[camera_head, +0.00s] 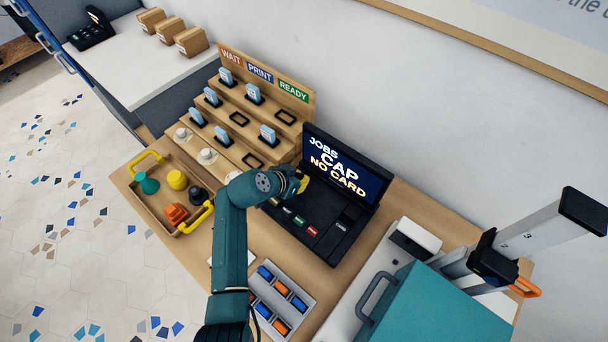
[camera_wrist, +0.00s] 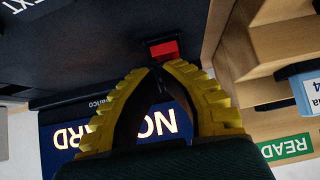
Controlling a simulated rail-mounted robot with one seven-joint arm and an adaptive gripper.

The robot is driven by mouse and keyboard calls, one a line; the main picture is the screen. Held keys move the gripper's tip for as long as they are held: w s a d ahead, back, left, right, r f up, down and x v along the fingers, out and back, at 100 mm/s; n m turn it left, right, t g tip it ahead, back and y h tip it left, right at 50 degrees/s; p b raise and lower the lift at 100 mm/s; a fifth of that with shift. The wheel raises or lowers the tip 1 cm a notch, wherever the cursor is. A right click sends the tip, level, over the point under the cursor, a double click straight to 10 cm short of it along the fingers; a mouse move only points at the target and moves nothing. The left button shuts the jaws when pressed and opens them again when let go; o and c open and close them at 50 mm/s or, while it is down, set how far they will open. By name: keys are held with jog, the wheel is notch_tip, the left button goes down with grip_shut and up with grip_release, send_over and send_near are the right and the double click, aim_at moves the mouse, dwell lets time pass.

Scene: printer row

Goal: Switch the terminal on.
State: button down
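The black terminal (camera_head: 318,225) stands on the wooden table with its lid raised. Its screen (camera_head: 338,168) is lit and reads "JOBS CAP NO CARD". In the wrist view the screen (camera_wrist: 70,136) shows upside down, partly hidden by my fingers. A small red switch (camera_wrist: 163,49) in a dark frame sits near the terminal's edge, just beyond my fingertips. My gripper (camera_wrist: 158,68) has its yellow fingertips together, with nothing held. I cannot tell whether they touch the switch. In the head view my gripper (camera_head: 302,183) is at the left of the screen; the switch is hidden there.
A stepped wooden rack (camera_head: 240,120) with blue-topped cards stands close left of the terminal. A tray (camera_head: 164,217) with coloured pieces lies farther left. A grey holder (camera_head: 274,310) with blue and orange pieces is in front. A teal box (camera_head: 440,310) stands at right.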

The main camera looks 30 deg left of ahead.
jog(key=shift+s+a+r+p, duration=0.1)
jog(key=shift+s+p, duration=0.2)
jog(key=shift+s, duration=0.3)
jog(key=shift+w+r, duration=0.1)
jog(key=r+p, duration=0.2)
jog(key=r, duration=0.1)
jog(key=r+p, duration=0.1)
jog(key=shift+w+r, duration=0.35)
jog(key=d+p+v, duration=0.1)
jog(key=p+v, duration=0.1)
jog(key=v, duration=0.7)
jog(key=shift+w+a+r, duration=0.15)
jog(key=shift+a+r, duration=0.2)
